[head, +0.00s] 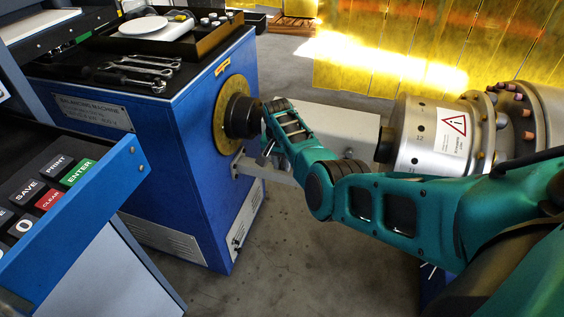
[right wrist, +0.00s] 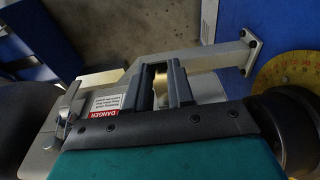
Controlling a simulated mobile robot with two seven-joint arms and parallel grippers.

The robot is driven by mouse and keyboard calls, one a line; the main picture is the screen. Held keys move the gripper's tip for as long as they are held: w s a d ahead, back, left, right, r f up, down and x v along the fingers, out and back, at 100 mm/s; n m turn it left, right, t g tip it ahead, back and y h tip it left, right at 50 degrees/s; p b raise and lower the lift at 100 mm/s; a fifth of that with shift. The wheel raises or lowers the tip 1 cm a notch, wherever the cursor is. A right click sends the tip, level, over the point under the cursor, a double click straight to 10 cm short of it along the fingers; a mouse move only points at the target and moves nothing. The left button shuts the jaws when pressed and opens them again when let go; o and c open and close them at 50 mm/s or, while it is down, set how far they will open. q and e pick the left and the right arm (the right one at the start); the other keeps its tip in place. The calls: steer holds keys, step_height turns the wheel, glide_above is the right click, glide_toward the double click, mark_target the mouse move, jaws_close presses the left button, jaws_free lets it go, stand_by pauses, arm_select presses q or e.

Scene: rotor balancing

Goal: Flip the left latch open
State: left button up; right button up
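In the right wrist view a small metal latch-like part (right wrist: 68,112) sits on a grey housing beside a red and white DANGER label (right wrist: 106,103). I cannot tell whether this is the left latch. My right gripper (right wrist: 161,78) has two dark fingers pointing up in that view, parted with a gap between them, to the right of the label. A small tan patch shows in the gap. In the head view my right gripper (head: 267,148) is low beside the black spindle, in front of the grey cover (head: 335,125), and its fingertips are mostly hidden. My left gripper is not in view.
The blue balancing machine (head: 170,165) stands at the left with a black spindle (head: 242,117) on its yellow disc. A large silver rotor (head: 435,135) is at the right. Wrenches (head: 140,72) lie on the machine top. A grey support arm (right wrist: 215,55) runs behind the fingers.

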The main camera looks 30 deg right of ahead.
steer(key=o, duration=0.4)
steer(key=shift+r, duration=0.3)
step_height(320, 180, up, 12)
steer(key=s+a+p, duration=0.1)
steer(key=p, duration=0.3)
steer(key=shift+s+a, duration=0.15)
steer(key=shift+a, duration=0.1)
